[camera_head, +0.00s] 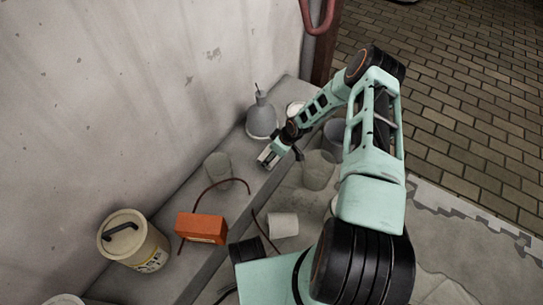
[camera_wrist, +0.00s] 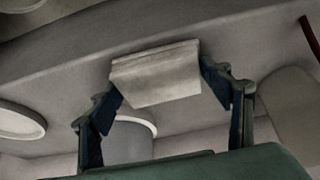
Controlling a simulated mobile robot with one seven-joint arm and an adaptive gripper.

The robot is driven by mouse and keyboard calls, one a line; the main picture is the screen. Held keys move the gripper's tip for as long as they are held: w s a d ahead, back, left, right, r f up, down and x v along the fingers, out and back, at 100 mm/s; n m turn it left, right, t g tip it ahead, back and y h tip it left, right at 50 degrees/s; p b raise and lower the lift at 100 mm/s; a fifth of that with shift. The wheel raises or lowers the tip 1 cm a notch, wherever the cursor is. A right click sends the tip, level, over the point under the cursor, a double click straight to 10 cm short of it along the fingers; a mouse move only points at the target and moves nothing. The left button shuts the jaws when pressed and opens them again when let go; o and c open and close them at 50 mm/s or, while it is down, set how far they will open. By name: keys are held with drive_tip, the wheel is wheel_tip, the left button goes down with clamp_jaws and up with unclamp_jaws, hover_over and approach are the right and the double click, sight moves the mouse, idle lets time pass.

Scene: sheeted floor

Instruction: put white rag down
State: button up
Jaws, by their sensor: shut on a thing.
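The white rag (camera_wrist: 155,80) shows in the wrist view as a pale, folded, block-like piece. My gripper (camera_wrist: 160,84) is shut on it, with one dark finger against its left side and the other against its right. In the head view my gripper (camera_head: 271,154) reaches down to the left over the raised ledge, between a grey conical vessel and a pale cup. The rag is too small there to make out clearly. I cannot tell whether its underside touches the ledge.
The ledge (camera_head: 228,202) runs along the concrete wall. On it stand the conical vessel (camera_head: 262,120), the pale cup (camera_head: 217,166), an orange box (camera_head: 201,228) and a beige canister (camera_head: 134,242).

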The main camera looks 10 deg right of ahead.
drive_tip(key=o, duration=1.1)
drive_tip(key=p+v, duration=0.4)
drive_tip(key=v, duration=0.8)
drive_tip(key=shift+r, duration=0.15)
